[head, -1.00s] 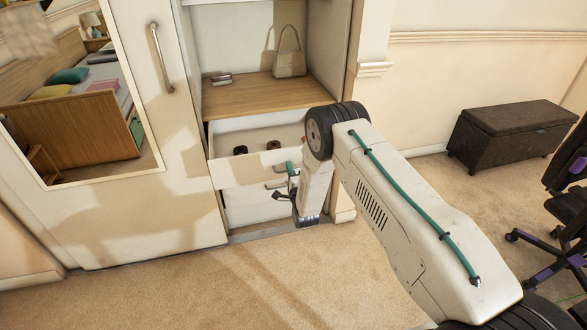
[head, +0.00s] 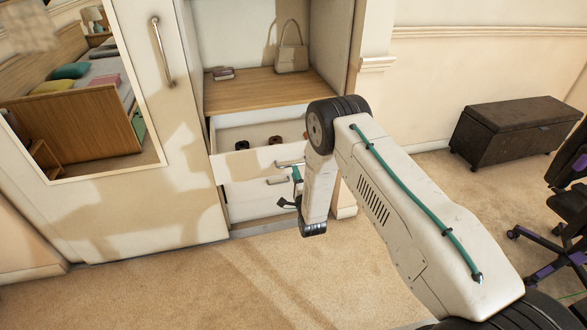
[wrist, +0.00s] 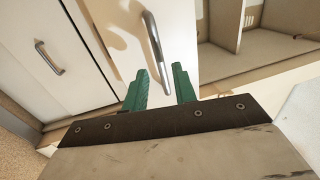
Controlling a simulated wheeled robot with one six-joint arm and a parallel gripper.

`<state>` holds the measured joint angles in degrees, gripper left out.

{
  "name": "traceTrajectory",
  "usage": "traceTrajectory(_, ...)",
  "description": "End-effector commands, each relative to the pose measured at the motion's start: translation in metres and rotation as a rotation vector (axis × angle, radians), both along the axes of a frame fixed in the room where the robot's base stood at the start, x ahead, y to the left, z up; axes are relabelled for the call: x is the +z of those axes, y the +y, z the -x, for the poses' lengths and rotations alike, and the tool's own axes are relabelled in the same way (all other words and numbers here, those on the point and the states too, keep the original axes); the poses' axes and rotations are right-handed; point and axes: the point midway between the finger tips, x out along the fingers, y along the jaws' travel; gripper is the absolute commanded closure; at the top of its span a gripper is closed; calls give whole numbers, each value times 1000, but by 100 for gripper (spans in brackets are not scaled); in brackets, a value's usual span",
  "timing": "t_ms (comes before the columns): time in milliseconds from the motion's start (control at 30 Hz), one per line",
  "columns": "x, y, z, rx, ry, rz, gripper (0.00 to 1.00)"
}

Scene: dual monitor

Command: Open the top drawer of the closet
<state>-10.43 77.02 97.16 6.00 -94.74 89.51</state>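The closet's top drawer (head: 235,164) is pulled out in the head view, showing its inside and several small dark items (head: 243,145). Its metal handle (head: 289,163) sits on the white front. My gripper (head: 296,187) hangs in front of the drawers, close to this handle. In the wrist view, my gripper's green fingers (wrist: 161,84) are apart and empty. The top drawer's handle (wrist: 152,38) stands just beyond the fingertips, with its near end in line with the gap. I see no finger closed on it.
A lower drawer (head: 245,199) with its own handle (head: 277,181) appears shut. A handbag (head: 292,58) stands on the wooden shelf (head: 255,92) above. A mirrored door (head: 193,205) is at left. A dark ottoman (head: 510,130) and an office chair (head: 565,205) are at right. Carpet in front is clear.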

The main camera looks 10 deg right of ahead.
Motion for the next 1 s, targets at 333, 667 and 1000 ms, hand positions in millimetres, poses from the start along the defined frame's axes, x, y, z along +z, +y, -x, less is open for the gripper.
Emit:
traceTrajectory(333, -5, -4, 27, -2, 0, 0, 72)
traceTrajectory(667, -5, -4, 27, -2, 0, 0, 72)
traceTrajectory(1000, -85, -4, 41, 10, 359, 306, 72)
